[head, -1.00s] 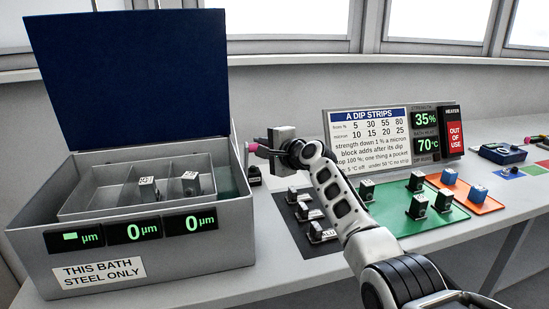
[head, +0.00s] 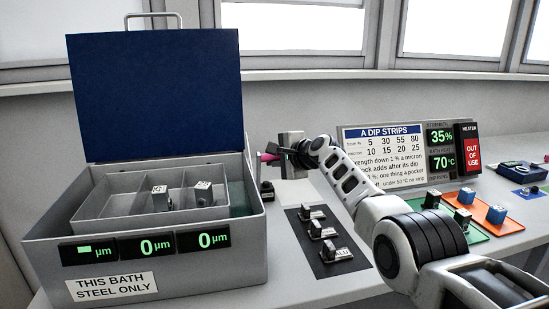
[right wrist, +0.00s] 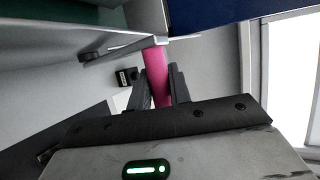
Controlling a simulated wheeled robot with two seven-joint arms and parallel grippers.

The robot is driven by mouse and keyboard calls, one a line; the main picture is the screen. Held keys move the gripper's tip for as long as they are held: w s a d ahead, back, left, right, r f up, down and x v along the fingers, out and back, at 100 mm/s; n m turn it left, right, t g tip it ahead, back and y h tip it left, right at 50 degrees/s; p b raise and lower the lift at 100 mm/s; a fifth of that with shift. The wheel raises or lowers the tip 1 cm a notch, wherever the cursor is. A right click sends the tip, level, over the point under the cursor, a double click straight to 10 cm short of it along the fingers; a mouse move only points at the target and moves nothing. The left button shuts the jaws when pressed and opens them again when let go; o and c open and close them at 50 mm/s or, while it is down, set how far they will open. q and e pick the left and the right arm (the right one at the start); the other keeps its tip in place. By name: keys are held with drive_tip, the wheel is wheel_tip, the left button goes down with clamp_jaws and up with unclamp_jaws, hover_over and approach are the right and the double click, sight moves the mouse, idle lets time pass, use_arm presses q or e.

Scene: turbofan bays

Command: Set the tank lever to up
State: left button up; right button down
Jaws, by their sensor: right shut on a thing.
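The tank (head: 190,263) is a grey open box on the left of the bench, with its blue lid (head: 155,95) standing up. Its lever has a pink handle (head: 268,157) just off the tank's right side. In the right wrist view the pink handle (right wrist: 155,72) runs between my fingers, and a grey lever arm (right wrist: 118,48) reaches from it to the left. My right gripper (head: 285,150) is shut on this handle. The lever's pivot is mostly hidden in the head view. My left gripper is not in view.
A divided tray (head: 122,203) in the tank holds two small blocks. A dark mat (head: 312,225) with several labelled blocks lies right of the tank. Behind my right arm stand a sign (head: 385,150) and an out-of-use heater panel (head: 467,150). Green and orange mats lie farther right.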

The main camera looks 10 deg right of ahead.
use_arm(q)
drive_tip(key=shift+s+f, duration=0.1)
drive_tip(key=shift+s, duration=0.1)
use_arm(e)
drive_tip(key=shift+w+r, duration=0.1)
drive_tip(key=shift+r, duration=0.35)
drive_tip(key=c, duration=1.3)
unclamp_jaws()
drive_tip(key=shift+c, duration=0.2)
drive_tip(key=shift+o, duration=0.2)
drive_tip(key=shift+f, duration=0.15)
drive_tip(key=shift+f, duration=0.1)
drive_tip(key=shift+s+d+r+p, duration=0.25)
drive_tip(key=shift+s+d+p, duration=0.15)
drive_tip(key=shift+p, duration=0.3)
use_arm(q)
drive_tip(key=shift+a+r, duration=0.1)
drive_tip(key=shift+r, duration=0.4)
use_arm(e)
drive_tip(key=v, duration=1.5)
drive_tip(key=shift+a, duration=0.25)
